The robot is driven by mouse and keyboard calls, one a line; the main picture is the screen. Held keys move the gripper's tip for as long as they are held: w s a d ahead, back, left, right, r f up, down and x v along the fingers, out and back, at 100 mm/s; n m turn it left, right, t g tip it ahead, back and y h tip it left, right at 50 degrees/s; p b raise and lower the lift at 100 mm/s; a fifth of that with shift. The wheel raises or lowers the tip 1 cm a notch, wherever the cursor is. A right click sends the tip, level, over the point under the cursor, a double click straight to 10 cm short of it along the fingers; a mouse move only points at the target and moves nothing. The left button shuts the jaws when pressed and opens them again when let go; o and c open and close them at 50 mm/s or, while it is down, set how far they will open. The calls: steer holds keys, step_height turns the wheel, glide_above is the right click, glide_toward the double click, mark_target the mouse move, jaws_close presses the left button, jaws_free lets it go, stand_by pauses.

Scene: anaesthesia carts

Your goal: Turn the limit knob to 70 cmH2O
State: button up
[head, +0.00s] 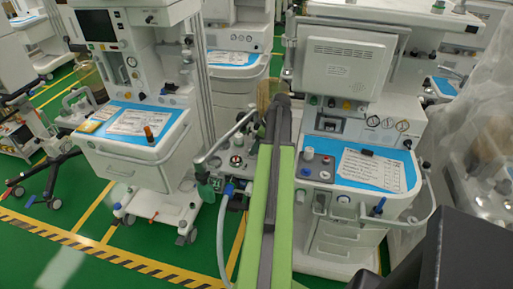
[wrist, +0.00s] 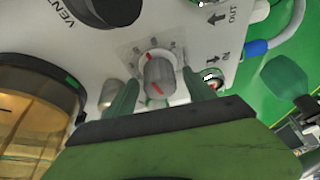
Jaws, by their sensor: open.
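The limit knob (wrist: 158,72), a small grey-white knob with red marks on its face and side, stands on a white panel in the wrist view. A printed scale lies around it, its figures too small to read. My gripper (wrist: 160,82) is open, with one green finger left of the knob and the other right of it. I cannot tell whether either finger touches the knob. In the head view my green and grey arm reaches up to the middle machine (head: 345,75), and the knob and my fingertips are not clearly visible there.
In the wrist view a large black knob (wrist: 112,10) by the "VENT" lettering is above left, an amber canister (wrist: 38,120) left, and a blue connector (wrist: 256,47) right. In the head view another cart (head: 130,150) stands left, with green floor between.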

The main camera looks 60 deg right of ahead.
steer(key=c, duration=1.4)
steer(key=shift+o, duration=0.2)
steer(key=shift+a+m, duration=0.1)
steer(key=shift+m, duration=0.3)
steer(key=shift+m+h, duration=0.5)
steer(key=shift+m, duration=0.5)
steer(key=m+h, duration=0.1)
steer(key=m, duration=0.2)
steer(key=shift+m, duration=0.3)
steer(key=m+h, duration=0.1)
steer(key=m, duration=0.2)
steer(key=m+g+h, duration=0.1)
steer(key=m, duration=0.1)
steer(key=shift+m, duration=0.4)
steer(key=shift+m+h, duration=0.3)
